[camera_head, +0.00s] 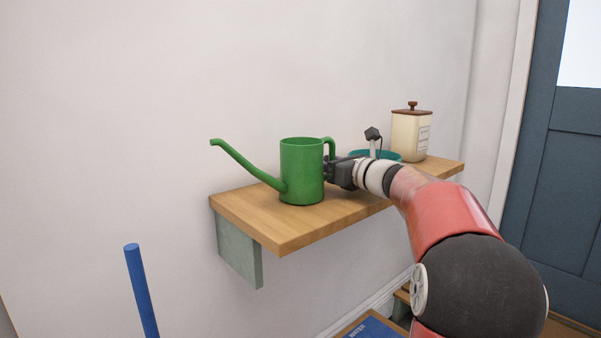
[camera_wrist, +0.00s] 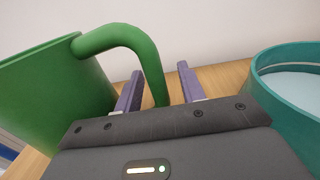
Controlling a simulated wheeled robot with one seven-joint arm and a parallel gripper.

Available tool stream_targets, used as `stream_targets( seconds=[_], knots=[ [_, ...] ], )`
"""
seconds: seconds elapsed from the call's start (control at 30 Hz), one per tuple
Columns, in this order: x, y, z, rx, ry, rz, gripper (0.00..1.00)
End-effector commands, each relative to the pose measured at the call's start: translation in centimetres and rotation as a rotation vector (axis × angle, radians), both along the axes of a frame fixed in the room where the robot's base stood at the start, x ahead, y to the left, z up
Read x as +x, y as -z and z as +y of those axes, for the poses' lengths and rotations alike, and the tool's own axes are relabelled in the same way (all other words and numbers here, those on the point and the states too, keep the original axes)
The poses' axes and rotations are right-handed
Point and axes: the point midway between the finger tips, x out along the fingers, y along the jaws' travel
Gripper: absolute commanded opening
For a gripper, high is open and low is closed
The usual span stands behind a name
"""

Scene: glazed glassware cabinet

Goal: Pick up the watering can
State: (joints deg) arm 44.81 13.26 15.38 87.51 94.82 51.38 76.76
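The green watering can (camera_head: 302,172) stands upright on the wooden shelf (camera_head: 275,232), its long spout pointing left and its handle on the right. In the wrist view the can's body (camera_wrist: 50,95) fills the left side, and its curved handle (camera_wrist: 135,40) comes down between my two fingers. My gripper (camera_wrist: 158,90) is open, with one finger on each side of the handle's lower part and a visible gap on the right. In the head view my gripper (camera_head: 330,170) is at the can's handle side, and its fingers are mostly hidden there.
A teal bowl (camera_wrist: 275,85) sits close to my gripper's right; in the head view it (camera_head: 385,154) shows behind my wrist. A cream canister (camera_head: 410,136) with a brown lid stands farther right on the shelf. The wall is close behind. A blue pole (camera_head: 141,290) is at lower left.

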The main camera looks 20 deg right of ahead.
Motion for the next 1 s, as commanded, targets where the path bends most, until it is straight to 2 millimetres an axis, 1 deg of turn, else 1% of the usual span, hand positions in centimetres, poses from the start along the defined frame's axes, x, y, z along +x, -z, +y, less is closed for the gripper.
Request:
stream_targets(
  seconds=[0.03, 0.3, 0.33, 1.0],
  knots=[
    [-0.01, 0.01, -0.02, 0.0, 0.0, 0.0, 0.37],
    [-0.03, 0.01, -0.03, 0.0, 0.0, 0.0, 0.02],
    [-0.03, 0.02, -0.03, 0.0, 0.0, 0.0, 0.0],
    [-0.04, 0.03, -0.05, -0.001, 0.001, 0.001, 0.0]
  ],
)
